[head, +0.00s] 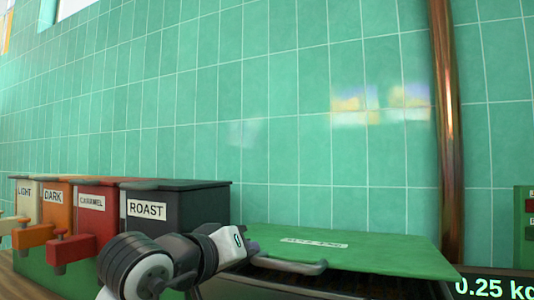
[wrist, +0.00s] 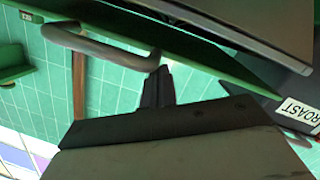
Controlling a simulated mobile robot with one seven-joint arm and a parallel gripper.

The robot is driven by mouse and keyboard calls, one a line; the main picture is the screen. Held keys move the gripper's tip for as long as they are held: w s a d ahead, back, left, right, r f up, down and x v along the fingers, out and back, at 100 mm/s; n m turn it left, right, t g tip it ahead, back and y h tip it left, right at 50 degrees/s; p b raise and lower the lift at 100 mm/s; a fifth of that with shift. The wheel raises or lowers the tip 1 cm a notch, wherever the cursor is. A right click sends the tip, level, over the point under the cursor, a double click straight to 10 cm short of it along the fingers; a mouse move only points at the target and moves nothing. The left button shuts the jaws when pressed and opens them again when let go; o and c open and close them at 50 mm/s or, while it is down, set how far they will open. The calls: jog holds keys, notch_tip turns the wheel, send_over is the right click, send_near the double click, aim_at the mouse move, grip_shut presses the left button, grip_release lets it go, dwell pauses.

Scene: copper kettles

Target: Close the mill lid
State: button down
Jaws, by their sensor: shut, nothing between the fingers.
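The mill's green lid (head: 370,250) lies nearly flat at the lower right of the head view, with a small label on top. Its grey bar handle (head: 292,267) runs along the near edge. A dark gap (head: 340,287) shows under that edge, so the lid looks slightly raised. My gripper (head: 253,247) is at the lid's left end, close to the handle. In the wrist view the gripper's dark fingers (wrist: 158,87) are together and empty, beside one end of the handle (wrist: 95,44). I cannot tell whether they touch the handle or the lid (wrist: 195,50).
Bins labelled LIGHT, DARK (head: 55,215), CARAMEL (head: 95,222) and ROAST (head: 175,205) stand to the left, with levers (head: 68,250) in front. A copper pipe (head: 447,130) rises behind the lid's right end. A weight display (head: 495,288) is at the lower right.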

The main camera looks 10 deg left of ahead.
jog(key=shift+s+f+b, duration=0.15)
jog(key=shift+f+b, duration=0.4)
jog(key=shift+f, duration=0.6)
jog(key=shift+s+f+b, duration=0.1)
jog(key=shift+f+b, duration=0.4)
jog(key=shift+f, duration=0.6)
